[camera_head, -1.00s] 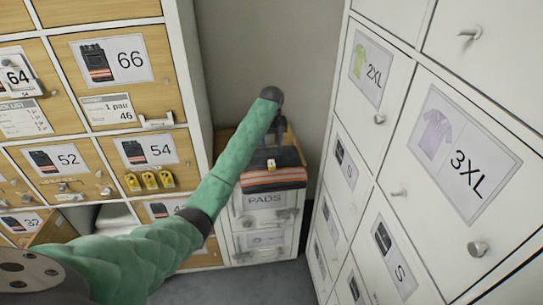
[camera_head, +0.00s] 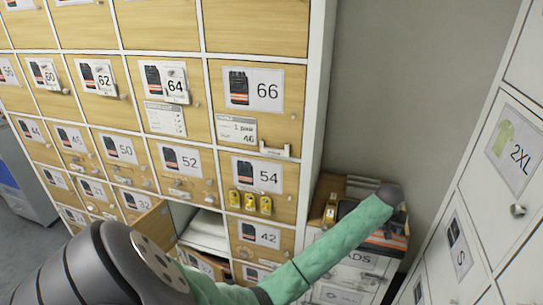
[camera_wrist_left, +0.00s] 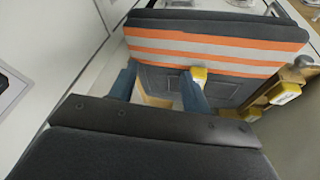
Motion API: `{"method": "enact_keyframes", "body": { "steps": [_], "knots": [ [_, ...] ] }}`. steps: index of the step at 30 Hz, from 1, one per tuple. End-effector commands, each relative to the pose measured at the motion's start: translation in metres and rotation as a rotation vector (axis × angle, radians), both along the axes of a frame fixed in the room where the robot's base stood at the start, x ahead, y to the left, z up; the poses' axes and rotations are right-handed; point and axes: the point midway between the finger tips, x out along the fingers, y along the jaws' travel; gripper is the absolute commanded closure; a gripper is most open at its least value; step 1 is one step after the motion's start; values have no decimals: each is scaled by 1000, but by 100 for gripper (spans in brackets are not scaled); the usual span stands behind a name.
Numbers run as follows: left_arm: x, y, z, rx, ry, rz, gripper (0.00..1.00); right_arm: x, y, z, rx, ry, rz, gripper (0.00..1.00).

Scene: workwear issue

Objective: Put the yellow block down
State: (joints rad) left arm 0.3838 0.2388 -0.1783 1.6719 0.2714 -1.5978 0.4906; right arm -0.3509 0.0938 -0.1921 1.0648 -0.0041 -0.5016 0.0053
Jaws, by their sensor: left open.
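The yellow block (camera_wrist_left: 199,74) shows in the left wrist view at the striped edge of the dark folded workwear (camera_wrist_left: 215,48). It is close beside the tip of the right-hand finger; I cannot tell whether they touch. My left gripper (camera_wrist_left: 158,88) is open, with its two blue-grey fingers apart and nothing held between them. In the head view my green arm reaches over the PADS cabinet (camera_head: 358,262) and hides the gripper. A small yellow item (camera_head: 330,212) shows there left of the arm; I cannot tell whether it is the same block. My right gripper is out of view.
A wall of wooden drawers (camera_head: 262,105) stands on the left, with several yellow items (camera_head: 249,202) on the 54 drawer. A white 2XL drawer cabinet (camera_head: 510,140) stands close on the right. One low drawer (camera_head: 150,222) stands out. A grey wall (camera_head: 410,80) is behind.

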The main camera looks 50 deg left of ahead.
Motion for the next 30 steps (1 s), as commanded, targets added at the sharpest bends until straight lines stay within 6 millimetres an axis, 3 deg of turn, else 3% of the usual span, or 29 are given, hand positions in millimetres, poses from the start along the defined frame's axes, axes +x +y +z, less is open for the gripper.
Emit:
{"method": "enact_keyframes", "body": {
  "steps": [3,11,16,23,26,30],
  "knots": [
    [-21,-21,-10,2,-104,-60,52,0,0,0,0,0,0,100],
    [-53,-48,-31,14,-253,-145,52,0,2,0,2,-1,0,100],
    [-72,-55,-73,28,-281,-176,52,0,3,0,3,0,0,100],
    [-108,-54,-176,58,-232,-208,52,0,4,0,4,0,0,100],
    [-133,-51,-233,74,-190,-223,52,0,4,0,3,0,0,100],
    [-183,-47,-320,96,-125,-251,52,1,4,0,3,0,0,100]
  ]
}}
